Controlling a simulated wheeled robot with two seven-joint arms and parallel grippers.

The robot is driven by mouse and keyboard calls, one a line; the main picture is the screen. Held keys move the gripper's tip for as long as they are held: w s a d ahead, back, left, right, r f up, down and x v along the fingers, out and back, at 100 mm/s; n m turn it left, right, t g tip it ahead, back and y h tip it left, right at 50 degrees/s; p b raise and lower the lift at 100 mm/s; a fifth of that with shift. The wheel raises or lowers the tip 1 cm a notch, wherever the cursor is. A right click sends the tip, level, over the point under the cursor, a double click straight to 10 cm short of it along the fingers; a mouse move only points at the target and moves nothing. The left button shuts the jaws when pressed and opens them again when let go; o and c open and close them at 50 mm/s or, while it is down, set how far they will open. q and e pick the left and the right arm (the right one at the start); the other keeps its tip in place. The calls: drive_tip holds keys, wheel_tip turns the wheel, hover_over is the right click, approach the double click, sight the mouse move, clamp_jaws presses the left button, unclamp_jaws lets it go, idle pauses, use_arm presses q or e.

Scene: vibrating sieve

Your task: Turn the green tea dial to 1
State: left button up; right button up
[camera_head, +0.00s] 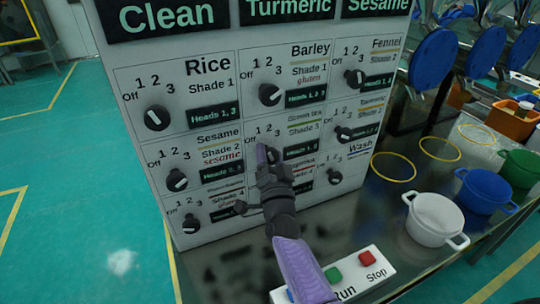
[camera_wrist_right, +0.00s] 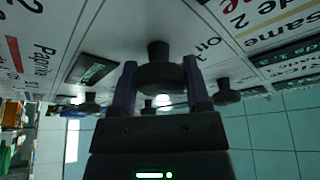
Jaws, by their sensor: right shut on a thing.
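The green tea dial (camera_head: 273,156) is a black knob in the middle column of the white panel, beside the label reading Green tea, Shade 3. My right gripper (camera_head: 265,156) is at this dial and hides most of it, so its pointer position cannot be read. In the right wrist view the two fingers of my right gripper (camera_wrist_right: 160,66) stand on either side of a black dial (camera_wrist_right: 158,50), shut on it. The marks Off, 1, 2, 3 show above the dial in the head view. My left gripper is not in view.
Other dials surround it: the Barley dial (camera_head: 269,94) above, the Sesame dial (camera_head: 176,180) to the left, the Wash dial (camera_head: 334,176) at lower right. A button box (camera_head: 347,279) with Run and Stop, a white pot (camera_head: 433,219) and a blue pot (camera_head: 482,192) stand at right.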

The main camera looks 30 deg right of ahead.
drive_tip(key=o, duration=1.3)
drive_tip(key=p+v, duration=0.1)
drive_tip(key=v, duration=0.9)
drive_tip(key=shift+a, duration=0.1)
